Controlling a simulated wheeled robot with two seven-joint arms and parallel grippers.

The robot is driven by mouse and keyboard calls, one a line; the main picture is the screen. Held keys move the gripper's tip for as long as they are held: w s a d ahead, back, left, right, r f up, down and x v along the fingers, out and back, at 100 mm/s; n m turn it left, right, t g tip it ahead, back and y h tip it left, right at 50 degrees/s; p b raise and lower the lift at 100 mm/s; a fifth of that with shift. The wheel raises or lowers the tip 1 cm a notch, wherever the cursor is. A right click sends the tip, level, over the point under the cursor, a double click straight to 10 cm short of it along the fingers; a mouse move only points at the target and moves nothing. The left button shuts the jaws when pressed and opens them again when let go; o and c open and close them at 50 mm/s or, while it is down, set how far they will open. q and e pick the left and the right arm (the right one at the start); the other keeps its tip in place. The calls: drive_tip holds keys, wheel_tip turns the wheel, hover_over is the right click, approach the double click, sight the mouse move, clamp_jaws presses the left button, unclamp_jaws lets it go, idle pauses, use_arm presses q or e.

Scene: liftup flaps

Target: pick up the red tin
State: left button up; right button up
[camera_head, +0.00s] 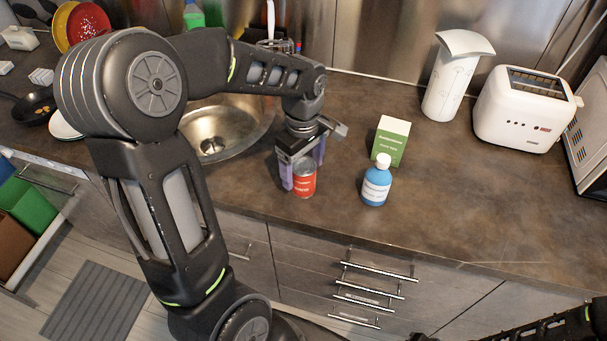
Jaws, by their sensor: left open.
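The red tin (304,181) stands upright on the brown countertop, close to its front edge and just right of the sink. My left gripper (302,172) points down over the tin. Its purple-grey fingers are open, one in front of the tin's left side and one behind it at the upper right. The tin sits between or right beside the fingers; I cannot tell whether they touch it. My right gripper is not in view; only part of my right arm shows at the lower right.
A blue bottle with a white cap (376,182) and a green-and-white carton (391,141) stand right of the tin. The sink (222,130) is to the left. The counter's front right is clear.

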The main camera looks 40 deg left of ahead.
use_arm(q)
drive_tip(key=shift+f, duration=1.5)
drive_tip(key=c, duration=1.4)
drive_tip(key=shift+r, duration=0.15)
wheel_tip(320, 180, up, 10)
drive_tip(key=shift+f+b, duration=0.1)
drive_tip(key=shift+b, duration=0.4)
